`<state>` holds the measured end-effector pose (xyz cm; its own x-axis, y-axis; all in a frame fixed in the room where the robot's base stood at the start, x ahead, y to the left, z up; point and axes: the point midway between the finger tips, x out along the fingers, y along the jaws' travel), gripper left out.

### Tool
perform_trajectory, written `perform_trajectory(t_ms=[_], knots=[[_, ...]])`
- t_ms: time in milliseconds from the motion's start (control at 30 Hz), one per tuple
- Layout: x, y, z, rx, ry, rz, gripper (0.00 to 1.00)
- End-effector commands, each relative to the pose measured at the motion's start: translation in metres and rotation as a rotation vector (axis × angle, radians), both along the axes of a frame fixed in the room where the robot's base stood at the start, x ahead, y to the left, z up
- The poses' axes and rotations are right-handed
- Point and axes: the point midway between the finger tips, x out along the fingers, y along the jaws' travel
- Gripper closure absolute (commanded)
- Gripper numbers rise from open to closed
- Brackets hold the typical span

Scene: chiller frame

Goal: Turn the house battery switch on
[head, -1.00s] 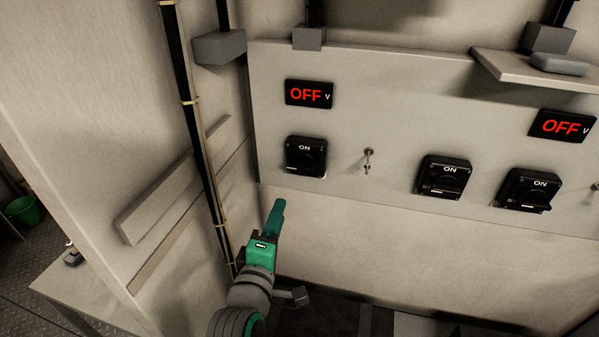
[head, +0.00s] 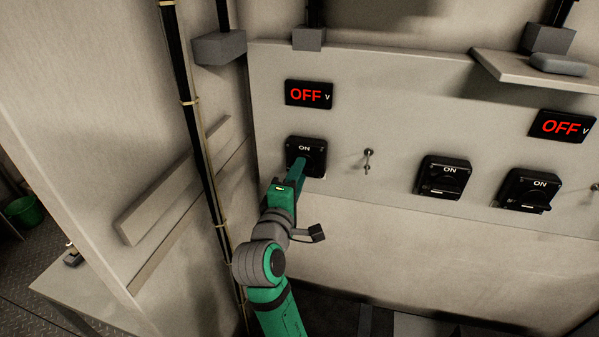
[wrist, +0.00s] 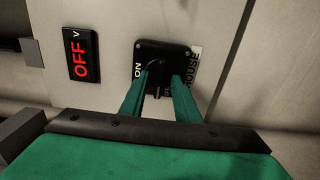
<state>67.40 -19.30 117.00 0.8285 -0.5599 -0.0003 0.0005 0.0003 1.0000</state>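The house battery switch (head: 306,150) is a black square rotary switch marked ON at its top, on the left of the pale panel. In the wrist view the switch (wrist: 160,50) appears turned sideways, with partly hidden lettering beside it. My gripper (head: 300,168) is at the switch's lower part. In the wrist view my gripper (wrist: 165,78) has its two green fingers apart, one on each side of the dark knob. I cannot tell whether they touch it. The display (head: 309,94) above the switch reads OFF in red, also in the wrist view (wrist: 83,55).
A small metal toggle (head: 368,160) sticks out just right of the switch. Two more black rotary switches (head: 443,177) (head: 527,190) and a second OFF display (head: 562,126) are further right. A dark cable run (head: 190,110) and wall stand close on the left.

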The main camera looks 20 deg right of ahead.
Motion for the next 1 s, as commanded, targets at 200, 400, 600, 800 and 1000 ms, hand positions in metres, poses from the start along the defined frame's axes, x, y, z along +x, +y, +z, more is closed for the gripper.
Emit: perform_trajectory(t_ms=[200,400,600,800,1000], knots=[[0.0093,-0.0065,-0.0002,0.0,0.0,0.0,0.71],[0.0097,-0.0068,-0.0001,0.0,0.0,0.0,0.71],[0.0096,-0.0067,-0.0002,0.0,0.0,0.0,1.0],[0.0096,-0.0066,-0.0006,0.003,-0.001,0.0,1.0],[0.0097,-0.0068,-0.0007,0.04,-0.025,0.0,1.0]])
